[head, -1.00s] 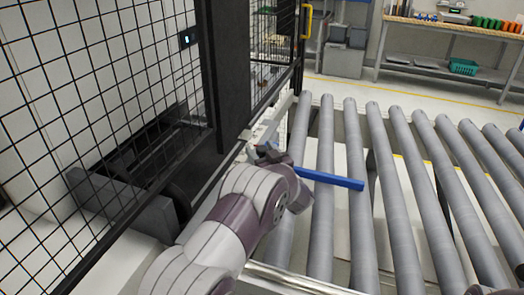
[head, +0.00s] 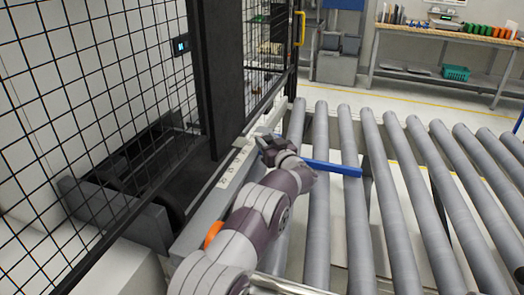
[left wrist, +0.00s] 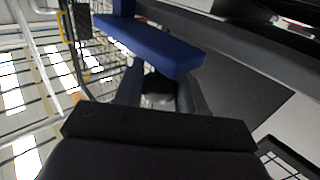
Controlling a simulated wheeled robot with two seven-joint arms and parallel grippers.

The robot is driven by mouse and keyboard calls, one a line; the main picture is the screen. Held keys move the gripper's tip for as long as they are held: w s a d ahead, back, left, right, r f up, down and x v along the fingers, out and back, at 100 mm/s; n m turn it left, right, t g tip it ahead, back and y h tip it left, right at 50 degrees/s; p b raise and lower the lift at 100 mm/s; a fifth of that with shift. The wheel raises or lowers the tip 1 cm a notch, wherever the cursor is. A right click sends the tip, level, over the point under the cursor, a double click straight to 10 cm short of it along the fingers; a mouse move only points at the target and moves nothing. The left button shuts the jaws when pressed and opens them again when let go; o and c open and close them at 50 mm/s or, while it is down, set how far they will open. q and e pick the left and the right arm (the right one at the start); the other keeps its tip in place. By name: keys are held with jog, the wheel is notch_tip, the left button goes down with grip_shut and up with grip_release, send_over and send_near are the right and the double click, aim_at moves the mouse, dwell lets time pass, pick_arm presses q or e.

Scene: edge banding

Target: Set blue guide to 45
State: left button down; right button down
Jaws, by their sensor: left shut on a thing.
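The blue guide (head: 335,168) is a straight blue bar lying across the near rollers, its left end hidden behind my left gripper and wrist. In the left wrist view the blue bar (left wrist: 150,44) runs just beyond the fingers. My left gripper (head: 270,140) is at the guide's left end, above the side rail. It is shut on a dark part of the guide, partly hidden under the bar; the two fingers show in the left wrist view (left wrist: 160,92). A pale scale strip with small marks (head: 236,166) lies along the rail; its numbers are too small to read. My right gripper is not in view.
Grey conveyor rollers (head: 400,190) spread to the right, clear of loose objects. A black mesh fence (head: 90,110) with a dark post (head: 215,75) stands close left of my arm. A small lit display (head: 181,45) is on the fence. A workbench (head: 450,35) stands far back.

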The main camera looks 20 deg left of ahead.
pick_arm(q)
jog(key=shift+w, duration=0.1)
jog(key=c, duration=0.7)
grip_release()
jog(key=shift+c, duration=0.2)
jog(key=b+v, duration=0.1)
jog(key=v, duration=1.1)
jog(key=shift+s+d, duration=0.25)
jog(key=shift+d, duration=0.1)
